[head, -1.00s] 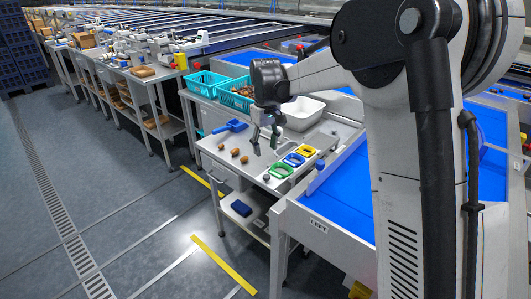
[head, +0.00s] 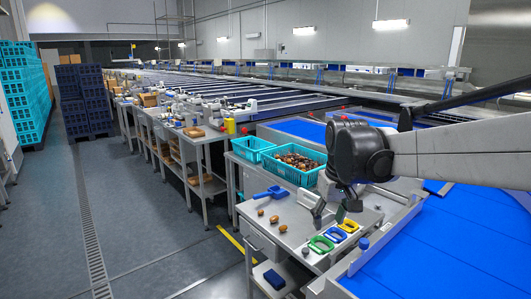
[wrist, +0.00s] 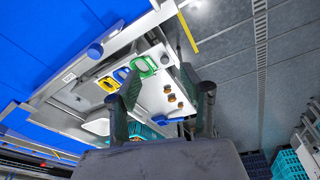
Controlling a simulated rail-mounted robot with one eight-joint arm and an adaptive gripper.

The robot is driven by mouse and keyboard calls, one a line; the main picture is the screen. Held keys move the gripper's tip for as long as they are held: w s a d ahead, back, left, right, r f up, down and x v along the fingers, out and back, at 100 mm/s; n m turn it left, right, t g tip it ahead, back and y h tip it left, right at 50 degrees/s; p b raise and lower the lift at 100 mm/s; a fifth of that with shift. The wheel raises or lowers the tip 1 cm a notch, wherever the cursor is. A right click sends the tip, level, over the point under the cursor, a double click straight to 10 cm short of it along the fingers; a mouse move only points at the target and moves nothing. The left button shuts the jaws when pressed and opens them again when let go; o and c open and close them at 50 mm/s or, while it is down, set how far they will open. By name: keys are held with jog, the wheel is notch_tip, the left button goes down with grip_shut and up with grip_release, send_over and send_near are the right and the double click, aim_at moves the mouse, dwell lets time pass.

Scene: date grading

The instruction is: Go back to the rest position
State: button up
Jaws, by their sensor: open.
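My gripper (head: 330,212) is open and empty. In the head view it hangs above the work table (head: 289,238), near the coloured rings. In the wrist view its two fingers (wrist: 160,98) are spread wide, with the table showing beyond them. On the table are a green ring (head: 321,244), a blue ring (head: 335,235) and a yellow ring (head: 349,226) in a row. Several brown dates (head: 274,219) lie loose to the left of them. A blue scoop (head: 271,193) lies behind the dates.
Two teal baskets stand at the back of the table; one (head: 295,172) holds dates, the other (head: 252,148) is to its left. A blue conveyor (head: 440,250) runs along the right. A dark blue box (head: 274,279) sits on the lower shelf. The aisle floor (head: 160,225) at left is clear.

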jog(key=s+d+f+m+t, duration=0.1)
jog(key=s+d+t, duration=0.1)
jog(key=s, duration=0.9)
jog(key=s+d+f+m+t, duration=0.1)
jog(key=s+f+m+t, duration=0.1)
jog(key=s, duration=1)
jog(key=shift+s+d+t, duration=0.25)
jog(key=shift+d+t, duration=0.1)
jog(key=shift+t, duration=0.05)
